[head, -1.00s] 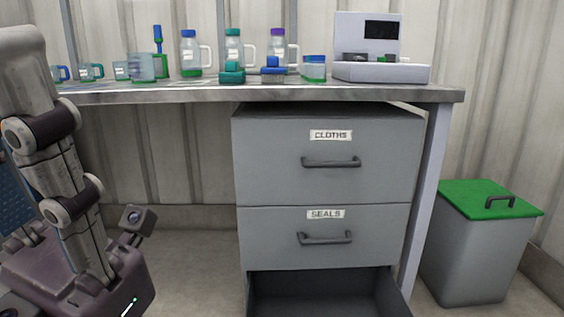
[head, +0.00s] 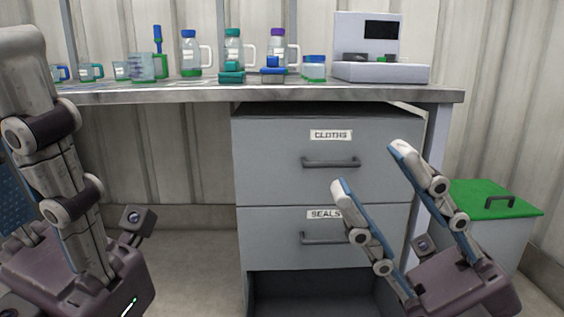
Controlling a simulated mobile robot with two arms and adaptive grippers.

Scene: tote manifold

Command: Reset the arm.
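My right gripper (head: 368,168) is in the lower right of the head view, in front of the drawer cabinet. Its two blue-padded fingers point up and to the left, spread apart with nothing between them. They cover part of the SEALS drawer and its handle. My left gripper (head: 75,275) is at the lower left edge, with a small camera beside it.
A grey cabinet with a CLOTHS drawer (head: 290,170) and SEALS drawer (head: 270,240), both shut, stands under the bench (head: 200,95). A lower drawer (head: 300,290) is open. Bottles and a white device (head: 380,72) stand on top. A green-lidded bin (head: 485,197) is at right.

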